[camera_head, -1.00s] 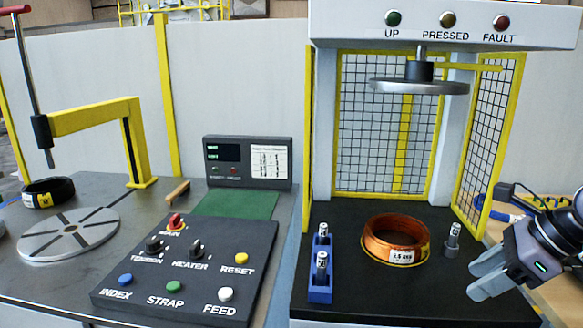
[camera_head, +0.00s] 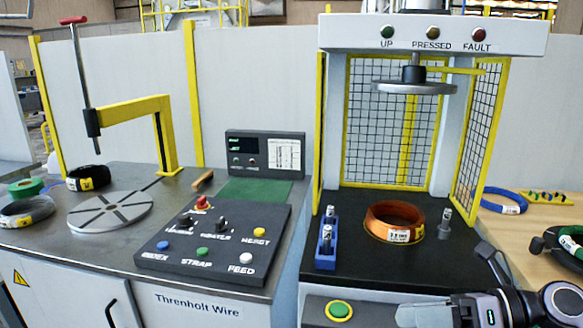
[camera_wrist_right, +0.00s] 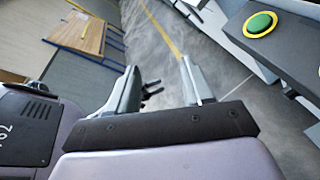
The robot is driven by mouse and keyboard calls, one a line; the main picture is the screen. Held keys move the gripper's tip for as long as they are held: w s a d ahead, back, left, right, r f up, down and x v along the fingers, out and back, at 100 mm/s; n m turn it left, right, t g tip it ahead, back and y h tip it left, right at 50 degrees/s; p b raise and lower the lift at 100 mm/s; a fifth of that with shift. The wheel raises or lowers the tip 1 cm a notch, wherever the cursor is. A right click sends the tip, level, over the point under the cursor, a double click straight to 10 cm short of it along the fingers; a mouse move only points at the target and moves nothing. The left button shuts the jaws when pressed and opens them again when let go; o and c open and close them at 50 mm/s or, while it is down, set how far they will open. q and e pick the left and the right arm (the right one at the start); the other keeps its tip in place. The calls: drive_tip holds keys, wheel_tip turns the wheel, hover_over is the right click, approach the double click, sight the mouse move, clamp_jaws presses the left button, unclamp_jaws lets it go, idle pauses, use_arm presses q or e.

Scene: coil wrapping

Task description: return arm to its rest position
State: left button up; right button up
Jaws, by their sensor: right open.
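My right gripper (camera_head: 408,314) is at the lower right of the head view, in front of the press bench and below its black top. In the right wrist view its two fingers (camera_wrist_right: 160,85) stand apart with only grey floor between them. It is open and empty. A copper coil (camera_head: 395,222) with a white label lies on the press's black plate, clear of the gripper. My left gripper is not in the head view.
The green button (camera_head: 340,310) in its yellow ring is on the press front, left of my right gripper; it also shows in the right wrist view (camera_wrist_right: 260,24). The control panel (camera_head: 215,240) is to the left. A wooden table (camera_head: 535,215) with coils is at the right.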

wheel_tip(320, 180, down, 13)
drive_tip(key=s+d+m+t+h+p, duration=0.15)
drive_tip(key=m+t+h, duration=0.9)
drive_tip(key=m, duration=2.05)
drive_tip(key=s+a+f+m+g+h+p, duration=0.1)
drive_tip(key=s+a+f+m+g, duration=0.1)
drive_tip(key=s+f+m+g, duration=0.3)
drive_tip(key=s+f+m, duration=0.4)
drive_tip(key=s+f, duration=0.3)
drive_tip(key=f, duration=0.1)
drive_tip(key=shift+s+f, duration=0.25)
drive_tip(key=shift+s, duration=0.1)
drive_tip(key=shift+h, duration=0.25)
